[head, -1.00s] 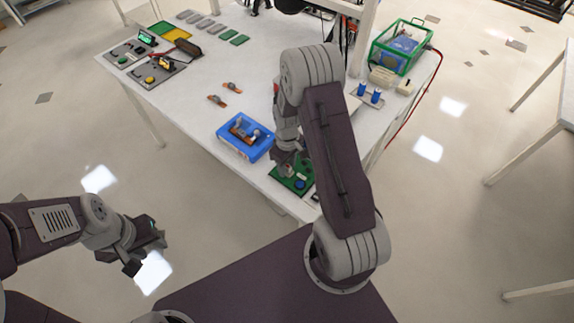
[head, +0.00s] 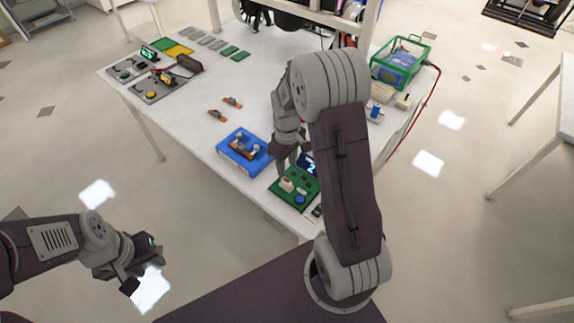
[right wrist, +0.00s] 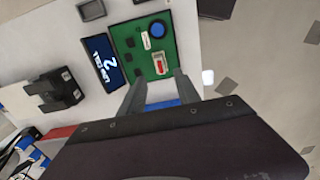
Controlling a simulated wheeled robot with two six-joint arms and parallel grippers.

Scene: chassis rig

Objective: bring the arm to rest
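My right arm reaches over the white table (head: 180,105) in the head view. Its gripper (head: 288,165) hangs above the far left edge of a green board (head: 300,202), between it and a blue tray (head: 232,166). In the right wrist view the two fingers of this gripper (right wrist: 158,92) stand apart with nothing held between them. The green board (right wrist: 128,42) lies beyond the fingertips, with a blue round button and a white switch on it. My left gripper (head: 148,268) is over the floor at lower left, clear of the table, its fingers apart and empty.
A dark display (right wrist: 104,62) stands beside the board. The blue tray holds an orange-and-grey part. Two orange parts (head: 217,115) lie behind it. A green-framed box (head: 400,62) stands at back right, control panels (head: 160,82) at back left. Mid-table is clear.

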